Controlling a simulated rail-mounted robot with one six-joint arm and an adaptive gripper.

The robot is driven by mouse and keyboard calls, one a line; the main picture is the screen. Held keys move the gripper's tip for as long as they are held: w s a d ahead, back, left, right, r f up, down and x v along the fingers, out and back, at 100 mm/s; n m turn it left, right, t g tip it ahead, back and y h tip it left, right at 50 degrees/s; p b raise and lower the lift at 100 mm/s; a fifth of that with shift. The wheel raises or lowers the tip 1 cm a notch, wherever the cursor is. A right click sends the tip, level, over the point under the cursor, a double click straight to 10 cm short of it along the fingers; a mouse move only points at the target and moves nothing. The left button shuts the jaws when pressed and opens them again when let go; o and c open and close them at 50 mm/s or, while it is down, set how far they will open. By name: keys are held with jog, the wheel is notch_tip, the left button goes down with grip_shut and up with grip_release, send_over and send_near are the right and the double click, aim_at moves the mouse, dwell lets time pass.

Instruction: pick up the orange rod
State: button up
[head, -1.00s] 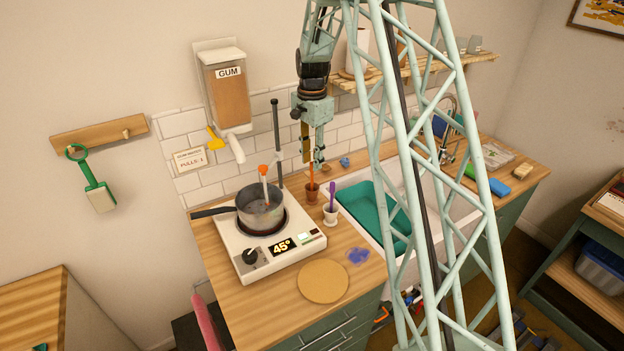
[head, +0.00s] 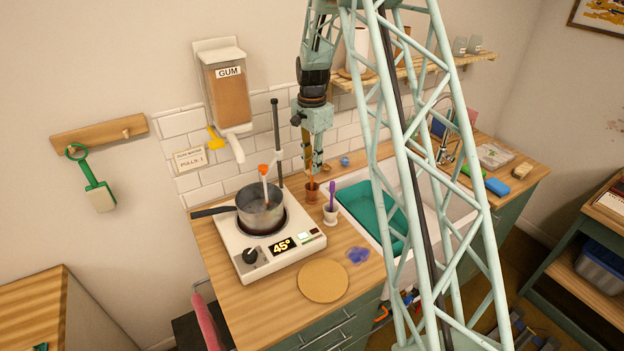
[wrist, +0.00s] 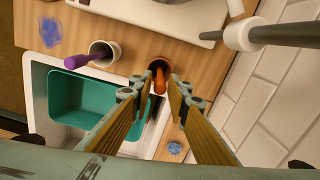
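The orange rod (head: 311,182) stands in a small terracotta pot (head: 312,196) on the counter, beside the sink. My gripper (head: 314,170) points down over the pot, its fingers around the rod's upper part. In the wrist view the orange rod (wrist: 160,82) shows end-on between the fingertips of my gripper (wrist: 164,84), which are apart. The rod sits nearer the left finger; I cannot tell whether it touches. The fingers hide part of the rod.
A white pot (head: 330,216) with a purple rod (head: 332,194) stands close in front. A hotplate (head: 251,273) with a saucepan (head: 262,222) and a vertical stand (head: 277,140) are to the left. The sink holds a teal basin (head: 372,212). A round board (head: 323,281) lies in front.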

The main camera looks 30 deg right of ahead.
jog(key=shift+c, duration=1.4)
jog(key=shift+r, duration=0.15)
jog(key=shift+r, duration=4.95)
